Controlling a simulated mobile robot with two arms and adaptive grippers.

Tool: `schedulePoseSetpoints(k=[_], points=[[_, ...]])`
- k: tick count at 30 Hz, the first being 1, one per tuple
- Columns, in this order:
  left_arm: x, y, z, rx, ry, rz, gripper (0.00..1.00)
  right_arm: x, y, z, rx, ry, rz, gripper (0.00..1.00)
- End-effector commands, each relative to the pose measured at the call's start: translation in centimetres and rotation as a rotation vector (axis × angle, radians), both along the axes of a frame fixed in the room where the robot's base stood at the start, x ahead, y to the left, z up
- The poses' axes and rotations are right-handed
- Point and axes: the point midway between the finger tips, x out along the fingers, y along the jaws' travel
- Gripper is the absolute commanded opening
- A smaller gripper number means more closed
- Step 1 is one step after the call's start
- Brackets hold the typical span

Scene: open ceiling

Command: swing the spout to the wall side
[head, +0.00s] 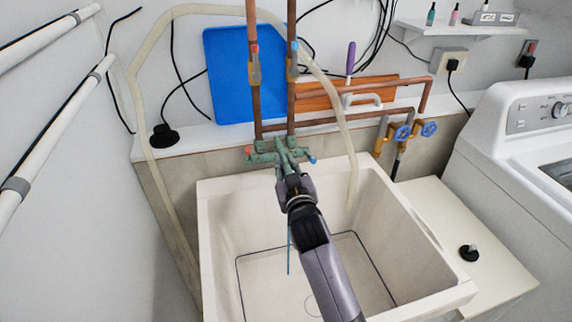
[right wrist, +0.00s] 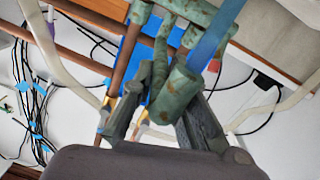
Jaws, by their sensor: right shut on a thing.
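The green, weathered faucet (head: 268,152) sits on the wall behind the sink, under two copper pipes. Its spout (head: 284,160) points out from the wall over the sink basin. My right gripper (head: 288,182) is shut on the outer part of the spout. In the right wrist view the round spout end (right wrist: 174,98) lies between the two fingers of the gripper (right wrist: 168,108). A thin blue-green streak (head: 289,250), maybe water, runs down below the spout end. My left gripper is in neither view.
The white sink (head: 222,220) has a wire outline on its floor. A beige hose (head: 349,140) hangs into it. A blue board (head: 228,80) leans on the ledge behind. Blue-handled valves (head: 416,130) and a washing machine (head: 515,160) stand to the right.

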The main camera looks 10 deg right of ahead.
Motion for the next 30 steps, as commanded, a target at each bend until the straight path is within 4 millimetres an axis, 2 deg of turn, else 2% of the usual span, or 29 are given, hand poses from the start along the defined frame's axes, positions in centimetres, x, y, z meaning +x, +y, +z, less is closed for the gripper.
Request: schedulePoseSetpoints(k=[1,2,11,22,26,30], points=[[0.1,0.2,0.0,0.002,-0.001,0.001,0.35,0.0,0.1,0.6,0.002,-0.012,0.002,0.00],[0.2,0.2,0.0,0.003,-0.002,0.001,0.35,0.1,0.1,0.6,0.002,-0.013,0.003,0.16],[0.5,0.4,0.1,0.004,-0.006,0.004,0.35,0.1,0.1,0.7,0.002,-0.015,0.003,0.35],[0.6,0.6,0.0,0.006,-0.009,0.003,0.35,-0.6,0.0,0.2,0.001,-0.006,0.002,0.35],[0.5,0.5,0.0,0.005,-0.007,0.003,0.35,-2.5,-0.1,0.2,0.001,-0.006,0.002,0.35],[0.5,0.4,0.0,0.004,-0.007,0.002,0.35,-5.6,-0.4,0.2,0.002,-0.006,0.002,0.35]])
